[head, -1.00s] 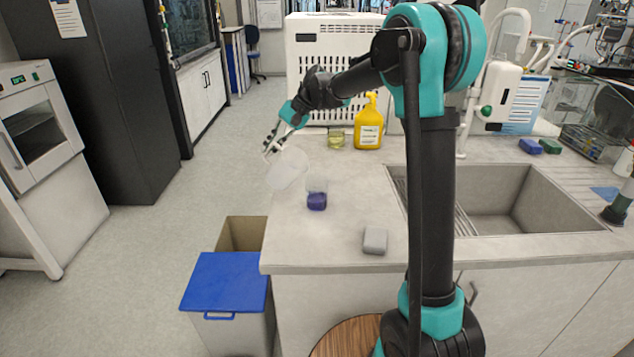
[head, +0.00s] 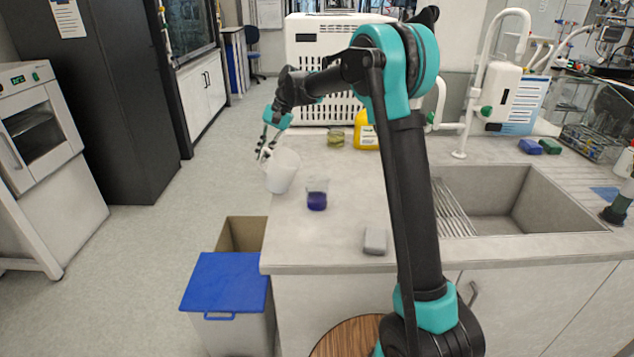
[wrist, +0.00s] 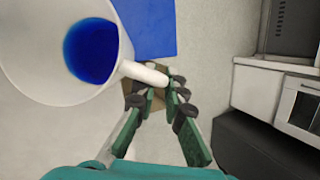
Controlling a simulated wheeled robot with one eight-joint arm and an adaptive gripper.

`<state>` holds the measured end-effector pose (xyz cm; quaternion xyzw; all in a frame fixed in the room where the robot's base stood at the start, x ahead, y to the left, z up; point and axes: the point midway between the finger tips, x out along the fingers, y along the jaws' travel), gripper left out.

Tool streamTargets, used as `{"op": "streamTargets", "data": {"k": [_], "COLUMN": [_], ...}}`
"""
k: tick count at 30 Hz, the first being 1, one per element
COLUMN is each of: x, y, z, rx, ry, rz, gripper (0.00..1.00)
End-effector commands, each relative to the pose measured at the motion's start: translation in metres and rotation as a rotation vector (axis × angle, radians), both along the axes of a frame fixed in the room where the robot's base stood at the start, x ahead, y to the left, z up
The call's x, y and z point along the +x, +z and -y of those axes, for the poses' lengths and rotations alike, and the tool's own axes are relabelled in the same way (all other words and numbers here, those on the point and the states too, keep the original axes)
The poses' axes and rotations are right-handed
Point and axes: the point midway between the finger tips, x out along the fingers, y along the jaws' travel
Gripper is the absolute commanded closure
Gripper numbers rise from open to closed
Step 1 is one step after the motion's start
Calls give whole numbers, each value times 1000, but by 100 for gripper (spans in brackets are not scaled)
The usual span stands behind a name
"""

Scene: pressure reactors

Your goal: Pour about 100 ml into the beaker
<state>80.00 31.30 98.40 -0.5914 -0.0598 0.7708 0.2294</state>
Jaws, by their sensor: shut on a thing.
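My gripper (head: 265,152) is shut on the handle of a white jug (head: 283,173). The jug is held near the left edge of the counter, nearly upright with a slight tilt. In the wrist view the jug (wrist: 28,72) shows blue liquid (wrist: 92,52) inside, and the fingers (wrist: 160,90) close around its handle (wrist: 143,72). A clear beaker (head: 317,192) stands upright on the counter just right of the jug, apart from it. It holds blue-purple liquid in its lower part. The beaker is not visible in the wrist view.
A grey block (head: 375,240) lies near the counter's front edge. A glass with yellowish liquid (head: 336,138) and a yellow bottle (head: 364,132), partly hidden by my arm, stand behind. The sink (head: 520,200) is at right. A blue-lidded bin (head: 228,283) stands on the floor below.

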Motion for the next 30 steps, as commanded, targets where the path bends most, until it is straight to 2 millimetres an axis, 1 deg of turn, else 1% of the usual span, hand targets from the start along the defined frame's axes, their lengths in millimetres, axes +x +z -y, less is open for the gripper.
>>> {"op": "streamTargets", "data": {"k": [3,15,22,30], "x": [5,14,16,17], "y": [-7,-29,-37,-39], "z": [-9,-25,-28,-29], "rx": [-63,-255,-319,-341], "ry": [1,1,0,0], "rz": [-35,-143,-178,-189], "gripper": [100,100,100,100]}}
